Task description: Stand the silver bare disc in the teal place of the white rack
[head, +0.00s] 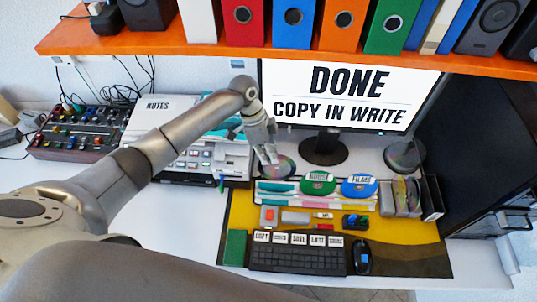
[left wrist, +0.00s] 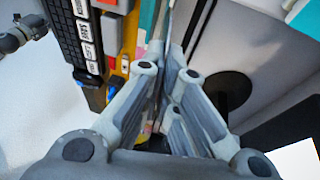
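The silver bare disc (head: 281,168) shows rainbow glints and hangs at the tips of my left gripper (head: 268,158) in the head view. In the left wrist view the fingers are close together around a thin edge; the fingers hide much of it. The white rack (head: 257,200) lies just below and to the right of the disc. Its teal place (head: 275,188) is at the left end, close under the disc. A green labelled disc (head: 317,184) and a blue labelled disc (head: 358,187) stand in the rack.
The monitor stand (head: 320,150) is behind the rack. A grey holder with discs (head: 401,197) stands to the right. A keyboard (head: 297,258) and mouse (head: 362,257) lie in front. An orange shelf (head: 150,42) with binders overhangs the desk. A paper tray stack (head: 225,160) stands left.

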